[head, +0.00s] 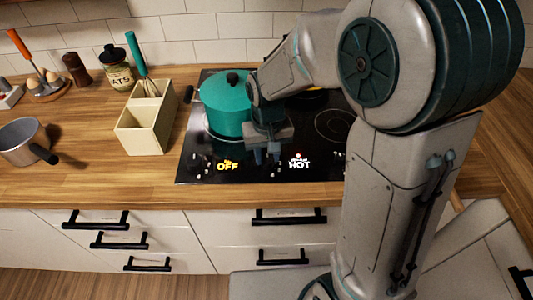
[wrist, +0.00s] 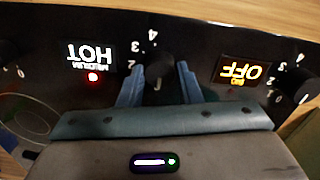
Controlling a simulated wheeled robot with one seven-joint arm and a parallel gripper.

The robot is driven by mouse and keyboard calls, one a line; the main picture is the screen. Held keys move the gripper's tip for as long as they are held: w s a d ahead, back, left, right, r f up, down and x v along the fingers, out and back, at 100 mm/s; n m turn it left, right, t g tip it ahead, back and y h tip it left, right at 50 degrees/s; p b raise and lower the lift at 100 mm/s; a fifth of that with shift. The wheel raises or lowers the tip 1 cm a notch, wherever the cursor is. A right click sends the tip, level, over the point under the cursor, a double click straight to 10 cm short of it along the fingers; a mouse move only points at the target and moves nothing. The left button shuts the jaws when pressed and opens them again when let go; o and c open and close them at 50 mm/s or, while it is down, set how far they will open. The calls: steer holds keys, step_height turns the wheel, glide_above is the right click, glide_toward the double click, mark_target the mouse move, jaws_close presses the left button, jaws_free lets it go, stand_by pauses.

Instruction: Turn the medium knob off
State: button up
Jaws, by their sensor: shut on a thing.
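The stove's black front strip holds dark knobs with number scales. A display reading MEDIUM HOT (head: 299,163), lit white with a red light, also shows upside down in the wrist view (wrist: 90,54). Another display reads BIG OFF (head: 227,166) in orange. The medium knob (wrist: 158,70) stands between these two displays, with numbers around it; its pointer position is hard to read. My gripper (head: 266,155) reaches down to the strip, its two blue-grey fingers on either side of this knob and shut on it. In the head view the gripper hides the knob.
A teal lidded pot (head: 222,102) stands on the black hob (head: 196,140) close to my wrist. A cream caddy (head: 145,125) with a whisk stands to its left, and a saucepan (head: 24,142) is farther left. Another knob (wrist: 302,92) is beside the BIG display.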

mark_target(267, 158)
stand_by(0.3)
steer(key=o, duration=1)
steer(key=shift+r, duration=0.1)
step_height(267, 158, up, 14)
steer(key=shift+f, duration=0.15)
steer(key=shift+c, duration=0.4)
